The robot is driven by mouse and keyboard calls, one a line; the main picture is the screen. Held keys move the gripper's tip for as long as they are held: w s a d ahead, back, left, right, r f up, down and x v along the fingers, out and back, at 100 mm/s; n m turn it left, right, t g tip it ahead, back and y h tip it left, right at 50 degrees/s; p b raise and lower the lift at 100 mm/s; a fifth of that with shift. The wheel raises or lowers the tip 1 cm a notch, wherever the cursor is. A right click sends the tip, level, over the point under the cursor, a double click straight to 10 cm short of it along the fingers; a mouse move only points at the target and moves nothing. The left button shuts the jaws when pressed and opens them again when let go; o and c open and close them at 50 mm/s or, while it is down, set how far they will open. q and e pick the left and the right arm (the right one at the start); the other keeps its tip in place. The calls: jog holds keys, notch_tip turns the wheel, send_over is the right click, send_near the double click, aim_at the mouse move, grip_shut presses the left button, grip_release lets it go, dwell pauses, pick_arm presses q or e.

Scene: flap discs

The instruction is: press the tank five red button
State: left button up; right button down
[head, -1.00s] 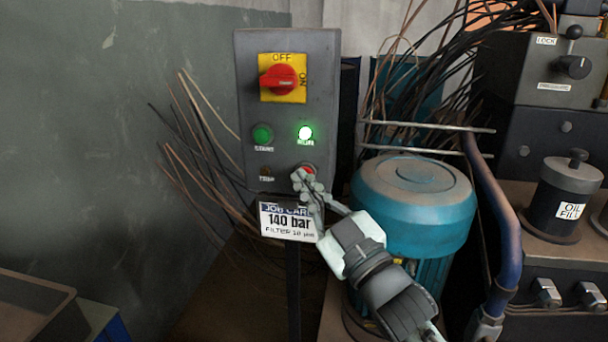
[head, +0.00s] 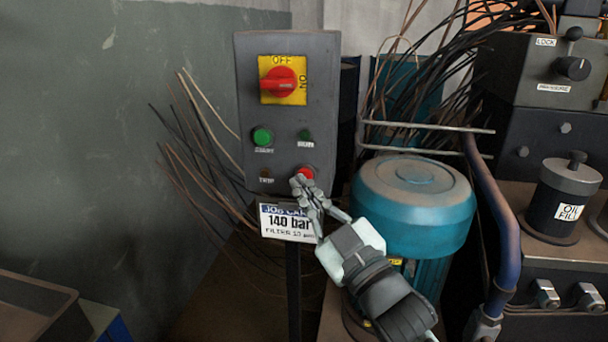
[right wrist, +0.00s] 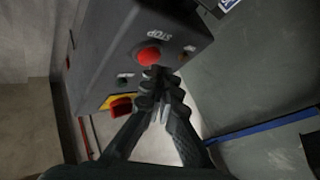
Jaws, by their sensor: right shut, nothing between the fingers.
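The red button (head: 306,173) sits at the lower right of a grey control box (head: 323,100). In the right wrist view the red button (right wrist: 149,57) shows under the word STOP, just beyond my fingertips. My right gripper (head: 300,185) is shut and empty, its tips right at the lower edge of the button; I cannot tell whether they touch it. In the right wrist view its closed fingers (right wrist: 155,75) point at the box face. The green RUN lamp (head: 305,135) is dark. No label reading tank five is visible. My left gripper is not in view.
A red rotary switch (head: 279,81) on a yellow plate and a green START button (head: 262,136) are on the same box. A job card (head: 288,222) reading 140 bar hangs below. A blue motor (head: 415,200) and blue pipe (head: 498,200) stand close on the right.

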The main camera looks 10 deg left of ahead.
jog(key=shift+s, duration=0.25)
jog(key=shift+s, duration=0.1)
jog(key=s+p, duration=0.1)
jog(key=s, duration=0.3)
jog(key=shift+s, duration=0.4)
dwell(0.4)
